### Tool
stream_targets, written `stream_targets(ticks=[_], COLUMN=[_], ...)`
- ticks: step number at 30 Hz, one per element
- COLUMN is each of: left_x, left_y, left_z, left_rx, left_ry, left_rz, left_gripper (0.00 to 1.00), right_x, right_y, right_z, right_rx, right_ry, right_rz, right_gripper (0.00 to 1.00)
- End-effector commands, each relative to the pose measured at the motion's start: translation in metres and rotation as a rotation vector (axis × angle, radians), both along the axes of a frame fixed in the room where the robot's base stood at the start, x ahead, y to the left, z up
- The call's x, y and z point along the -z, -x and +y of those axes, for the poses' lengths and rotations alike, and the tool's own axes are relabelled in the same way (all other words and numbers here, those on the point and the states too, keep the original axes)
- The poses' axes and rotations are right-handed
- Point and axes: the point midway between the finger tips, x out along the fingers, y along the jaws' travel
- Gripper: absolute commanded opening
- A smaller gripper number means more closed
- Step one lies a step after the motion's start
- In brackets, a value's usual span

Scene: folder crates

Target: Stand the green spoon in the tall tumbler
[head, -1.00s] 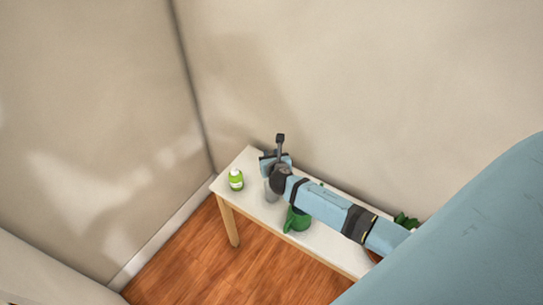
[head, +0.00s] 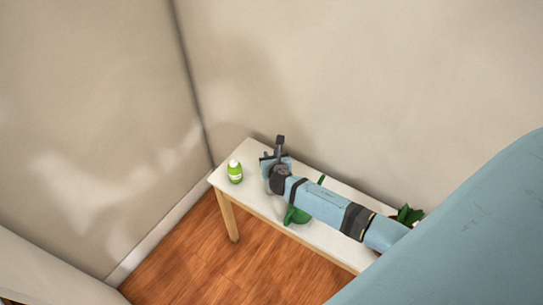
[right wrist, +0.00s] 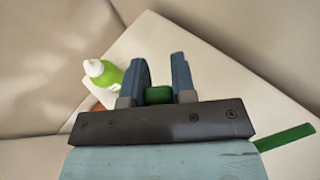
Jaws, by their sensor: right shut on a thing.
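My right gripper (head: 272,160) is above the far-left part of the white table in the head view. In the right wrist view its two fingers (right wrist: 160,80) are shut on a small green piece, the green spoon (right wrist: 158,96). Most of the spoon is hidden behind the gripper body. The tall tumbler cannot be made out now; my gripper and arm cover that part of the table. My left gripper is not in view.
A green bottle with a white cap (head: 235,172) stands at the table's left end. A green object (head: 296,215) is partly hidden under my right forearm. A leafy green plant (head: 408,215) is farther right. Walls rise behind and left of the table (head: 240,197).

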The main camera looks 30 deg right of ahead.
Motion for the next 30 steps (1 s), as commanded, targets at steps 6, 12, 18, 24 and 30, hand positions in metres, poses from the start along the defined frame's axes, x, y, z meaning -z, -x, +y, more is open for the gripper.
stream_targets(ticks=[6, 12, 18, 24, 30], left_x=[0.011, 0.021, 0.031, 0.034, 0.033], left_y=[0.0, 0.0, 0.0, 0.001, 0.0], left_z=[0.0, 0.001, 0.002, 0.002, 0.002], left_rx=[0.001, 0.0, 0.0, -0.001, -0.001], left_ry=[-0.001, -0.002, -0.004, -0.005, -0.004], left_rz=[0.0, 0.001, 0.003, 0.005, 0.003], left_gripper=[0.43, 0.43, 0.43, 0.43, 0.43], right_x=[0.016, 0.028, 0.04, 0.044, 0.044], right_y=[0.0, 0.0, 0.0, 0.0, 0.0], right_z=[0.0, 0.0, 0.0, 0.0, 0.0], right_rx=[0.0, -0.001, -0.001, -0.001, -0.001], right_ry=[0.0, 0.0, 0.0, 0.0, 0.0], right_rz=[0.001, 0.001, 0.0, 0.0, 0.0], right_gripper=[0.0, 0.0, 0.0, 0.36, 0.54])
